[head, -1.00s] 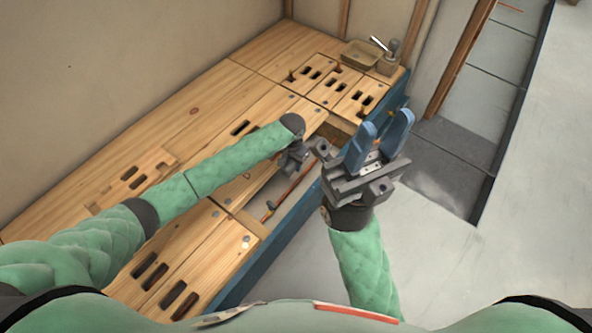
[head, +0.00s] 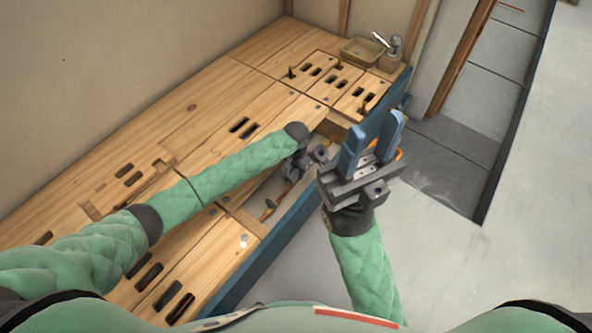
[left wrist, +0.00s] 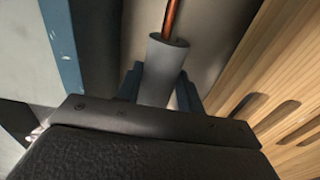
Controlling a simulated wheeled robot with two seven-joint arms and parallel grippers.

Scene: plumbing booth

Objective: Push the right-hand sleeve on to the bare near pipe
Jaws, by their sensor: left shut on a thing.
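A grey sleeve (left wrist: 158,75) sits between the two blue fingers of my left gripper (left wrist: 160,88) in the left wrist view. The gripper is shut on it. A copper pipe (left wrist: 172,18) runs away from the far end of the sleeve, in line with it. How deep the pipe sits in the sleeve cannot be told. In the head view my left gripper (head: 298,166) is low over the open trough in the bench, and its wrist hides most of the sleeve. My right gripper (head: 374,138) is open and empty, with its blue fingers up, beyond the bench's front edge.
The wooden bench (head: 205,115) has slotted panels and a blue front edge (head: 275,235). A pipe piece with an orange part (head: 267,210) lies in the trough. A tray (head: 362,52) and a metal fitting (head: 392,52) stand at the far end. Bare floor (head: 460,260) is right of the bench.

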